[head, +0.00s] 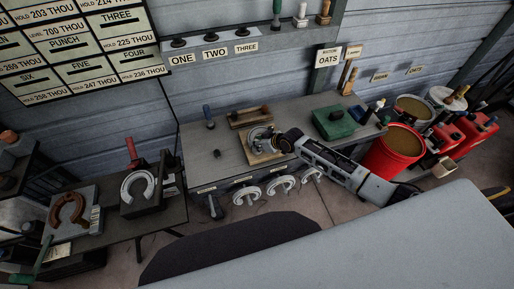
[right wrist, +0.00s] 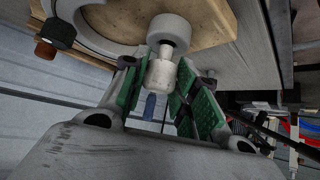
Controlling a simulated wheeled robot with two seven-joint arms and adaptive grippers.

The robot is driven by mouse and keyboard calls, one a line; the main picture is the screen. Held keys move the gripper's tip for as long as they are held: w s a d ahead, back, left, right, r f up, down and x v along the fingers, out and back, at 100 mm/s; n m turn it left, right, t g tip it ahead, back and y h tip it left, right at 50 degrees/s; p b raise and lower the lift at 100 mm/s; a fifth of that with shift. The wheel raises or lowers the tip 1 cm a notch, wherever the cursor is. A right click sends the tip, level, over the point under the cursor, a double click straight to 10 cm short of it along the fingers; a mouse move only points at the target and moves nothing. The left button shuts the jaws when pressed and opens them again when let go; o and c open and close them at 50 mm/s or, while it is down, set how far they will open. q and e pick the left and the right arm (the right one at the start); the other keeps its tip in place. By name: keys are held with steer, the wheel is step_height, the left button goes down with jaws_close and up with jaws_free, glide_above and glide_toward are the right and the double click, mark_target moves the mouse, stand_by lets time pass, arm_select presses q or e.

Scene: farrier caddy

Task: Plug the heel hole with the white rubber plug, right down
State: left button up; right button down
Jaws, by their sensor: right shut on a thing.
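My right gripper (head: 285,141) reaches in from the right over the bench, beside a wooden board (head: 252,158) with a grey horseshoe-shaped piece (head: 262,133) on it. In the right wrist view, the green-padded fingers of my right gripper (right wrist: 160,84) are shut on the white rubber plug (right wrist: 160,73). A wider pale round part (right wrist: 168,31) lies right at the plug's far end, by the board (right wrist: 208,25); whether it belongs to the plug I cannot tell. The heel hole is not visible, so I cannot tell how deep the plug sits. My left gripper is not in view.
A wooden tray (head: 249,117) stands behind the board and a green box (head: 334,122) to its right. Several horseshoes hang along the bench's front. A red bucket (head: 391,153) stands at the right. The bench top (head: 207,157) is clear left of the board.

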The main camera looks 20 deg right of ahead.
steer(key=shift+f+b, duration=0.4)
steer(key=shift+f, duration=0.15)
stand_by(0.5)
steer(key=shift+s+f, duration=0.1)
steer(key=shift+f, duration=0.1)
stand_by(0.5)
steer(key=c, duration=1)
jaws_free()
steer(key=shift+f, duration=0.1)
steer(key=shift+c, duration=0.2)
steer(key=shift+v, duration=0.95)
steer(key=v, duration=1)
steer(key=shift+r, duration=0.2)
